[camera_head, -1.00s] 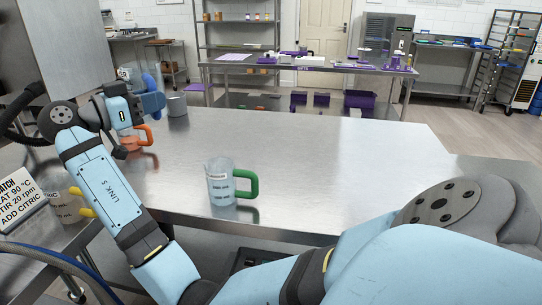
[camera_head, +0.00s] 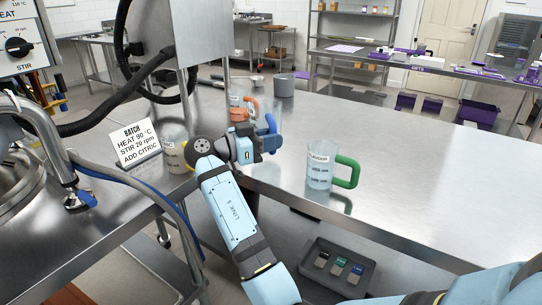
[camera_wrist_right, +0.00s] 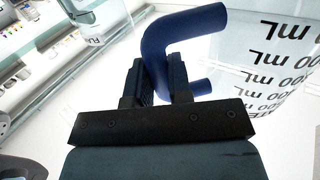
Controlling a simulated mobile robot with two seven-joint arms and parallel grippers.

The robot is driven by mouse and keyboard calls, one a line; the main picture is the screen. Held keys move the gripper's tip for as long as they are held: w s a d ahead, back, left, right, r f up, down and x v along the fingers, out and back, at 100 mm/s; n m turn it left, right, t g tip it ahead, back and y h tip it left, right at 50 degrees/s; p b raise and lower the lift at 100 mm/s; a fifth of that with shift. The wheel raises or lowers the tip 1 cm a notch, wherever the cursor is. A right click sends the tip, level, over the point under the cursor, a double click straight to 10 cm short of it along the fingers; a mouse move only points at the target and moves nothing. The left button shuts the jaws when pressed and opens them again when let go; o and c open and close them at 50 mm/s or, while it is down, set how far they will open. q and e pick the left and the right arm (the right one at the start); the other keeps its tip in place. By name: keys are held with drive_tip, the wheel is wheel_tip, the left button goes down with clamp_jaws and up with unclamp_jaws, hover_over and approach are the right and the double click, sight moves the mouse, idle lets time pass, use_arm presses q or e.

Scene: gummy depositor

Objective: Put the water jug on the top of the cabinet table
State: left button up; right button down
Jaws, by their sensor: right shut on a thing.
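My right gripper (camera_head: 258,145) is over the steel table's near left part, shut on the blue handle (camera_head: 271,134) of a clear jug. In the right wrist view, the blue handle (camera_wrist_right: 160,45) passes between the fingers (camera_wrist_right: 160,82), and the jug body (camera_wrist_right: 275,55) with black mL marks is at the right. In the head view this body is mostly hidden or hard to make out, and I cannot read its name. I cannot tell which surface is the cabinet table. My left gripper is not in view.
A green-handled jug (camera_head: 320,165) stands right of my gripper. An orange-handled jug (camera_head: 238,108), a grey cup (camera_head: 284,86) and a yellow-handled jug (camera_head: 175,150) are nearby. A batch sign (camera_head: 135,142) and hoses are left. The steel table (camera_head: 420,150) is clear to the right.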

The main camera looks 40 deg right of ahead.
sight(271, 154)
wheel_tip(271, 154, down, 4)
drive_tip(key=shift+r+b, duration=0.15)
drive_tip(key=shift+b, duration=0.15)
drive_tip(key=shift+f, duration=0.2)
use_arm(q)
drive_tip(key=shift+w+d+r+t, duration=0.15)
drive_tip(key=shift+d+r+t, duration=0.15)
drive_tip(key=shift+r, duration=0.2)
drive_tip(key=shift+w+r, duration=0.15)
use_arm(e)
drive_tip(key=c, duration=1)
unclamp_jaws()
drive_tip(key=shift+c, duration=0.2)
